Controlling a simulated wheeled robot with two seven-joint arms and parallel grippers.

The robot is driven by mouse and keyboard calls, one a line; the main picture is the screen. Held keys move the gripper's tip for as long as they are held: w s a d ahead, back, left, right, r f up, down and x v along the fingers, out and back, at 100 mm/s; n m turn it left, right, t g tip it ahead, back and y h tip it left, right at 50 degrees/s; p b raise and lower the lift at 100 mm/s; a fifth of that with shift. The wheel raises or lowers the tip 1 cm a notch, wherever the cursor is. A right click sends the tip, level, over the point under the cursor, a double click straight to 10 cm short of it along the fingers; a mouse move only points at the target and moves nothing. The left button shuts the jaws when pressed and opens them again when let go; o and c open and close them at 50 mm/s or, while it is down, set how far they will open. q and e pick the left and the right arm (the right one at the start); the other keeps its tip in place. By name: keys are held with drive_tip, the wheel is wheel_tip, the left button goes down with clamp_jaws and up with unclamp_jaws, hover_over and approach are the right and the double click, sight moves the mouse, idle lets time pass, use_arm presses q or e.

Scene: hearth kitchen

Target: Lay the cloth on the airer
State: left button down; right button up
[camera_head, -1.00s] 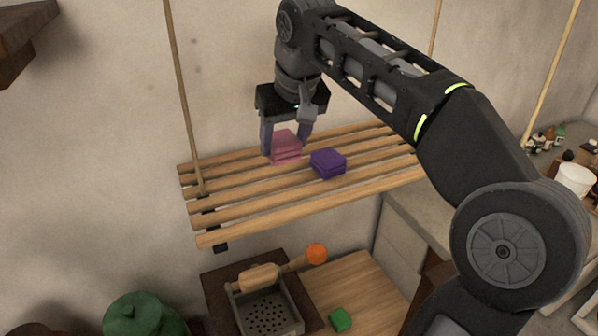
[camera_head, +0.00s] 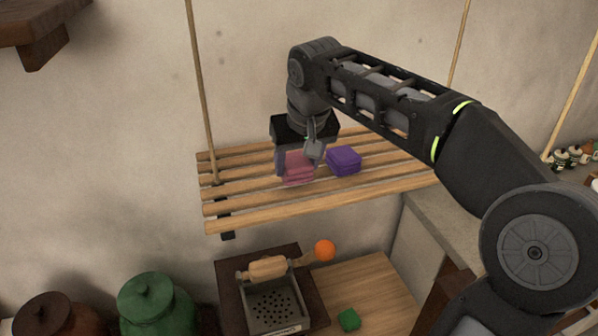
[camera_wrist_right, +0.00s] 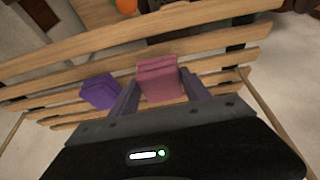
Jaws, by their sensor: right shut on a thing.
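A folded pink cloth (camera_head: 298,168) is at the slatted wooden airer (camera_head: 290,208), left of a folded purple cloth (camera_head: 344,160) that lies on the slats. My right gripper (camera_head: 298,170) points down and is shut on the pink cloth, its fingers on either side. The right wrist view shows the pink cloth (camera_wrist_right: 160,80) between the two fingers, with the purple cloth (camera_wrist_right: 101,91) beside it. The pink cloth looks level with the slats; I cannot tell whether it bears fully on them. My left gripper is not in view.
Ropes (camera_head: 203,95) hang at the airer's ends. Below are a metal grater-like box (camera_head: 275,305), an orange ball (camera_head: 325,250), a green block (camera_head: 349,320) and a green pot (camera_head: 155,305). A dark shelf (camera_head: 40,25) is at upper left. The airer's left slats are bare.

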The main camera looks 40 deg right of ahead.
sight(300, 166)
drive_tip(key=shift+s+d+f, duration=0.1)
drive_tip(key=shift+f, duration=0.5)
drive_tip(key=shift+s+d+f, duration=0.1)
drive_tip(key=shift+f, duration=0.45)
drive_tip(key=shift+a, duration=0.1)
drive_tip(key=shift+w+f, duration=0.15)
drive_tip(key=o, duration=1.5)
drive_tip(key=shift+c, duration=0.2)
drive_tip(key=shift+b+v, duration=0.65)
drive_tip(key=shift+v, duration=3.3)
